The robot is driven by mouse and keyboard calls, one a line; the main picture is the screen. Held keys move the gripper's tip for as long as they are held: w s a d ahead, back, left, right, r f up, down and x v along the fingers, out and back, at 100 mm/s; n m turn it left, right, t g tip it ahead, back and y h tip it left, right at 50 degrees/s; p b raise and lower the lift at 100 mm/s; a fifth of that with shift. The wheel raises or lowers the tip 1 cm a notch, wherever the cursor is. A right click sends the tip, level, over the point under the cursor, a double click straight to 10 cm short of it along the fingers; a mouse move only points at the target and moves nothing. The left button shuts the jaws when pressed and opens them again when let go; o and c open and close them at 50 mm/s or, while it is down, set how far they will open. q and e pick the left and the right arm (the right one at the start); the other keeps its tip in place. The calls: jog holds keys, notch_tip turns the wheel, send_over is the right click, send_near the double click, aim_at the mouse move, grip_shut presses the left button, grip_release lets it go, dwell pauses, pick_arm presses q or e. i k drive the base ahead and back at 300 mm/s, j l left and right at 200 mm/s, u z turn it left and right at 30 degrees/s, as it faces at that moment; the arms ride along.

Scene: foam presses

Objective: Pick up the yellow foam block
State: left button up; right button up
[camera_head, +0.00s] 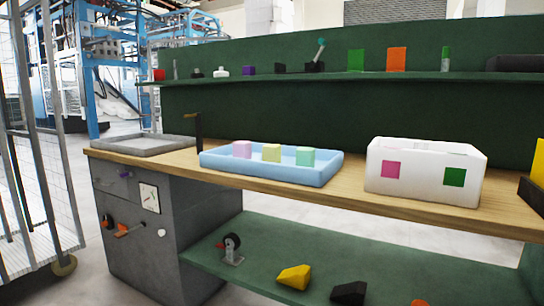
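The yellow foam block (271,153) sits in the light blue tray (260,172) on the wooden workbench. It stands between a pink block (242,149) on its left and a green block (305,156) on its right. The blocks look apart from one another. Neither of my grippers shows in the head view.
A white box (425,172) with a pink and a green square on its front stands right of the tray on the workbench (350,195). A grey shallow tray (145,144) and a dark upright post (199,131) are at left. A green shelf (300,78) runs behind.

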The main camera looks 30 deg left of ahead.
aim_at(272, 152)
jog(key=i+j, duration=0.15)
jog(key=j, duration=0.2)
jog(key=i+j, duration=0.15)
jog(key=j, duration=0.2)
jog(key=i+j, duration=0.15)
jog(key=j, duration=0.2)
jog(key=i+j, duration=0.15)
jog(key=j, duration=0.2)
jog(key=i+j, duration=0.15)
jog(key=j, duration=0.2)
jog(key=i+j, duration=0.15)
jog(key=j, duration=0.2)
jog(key=z, duration=0.05)
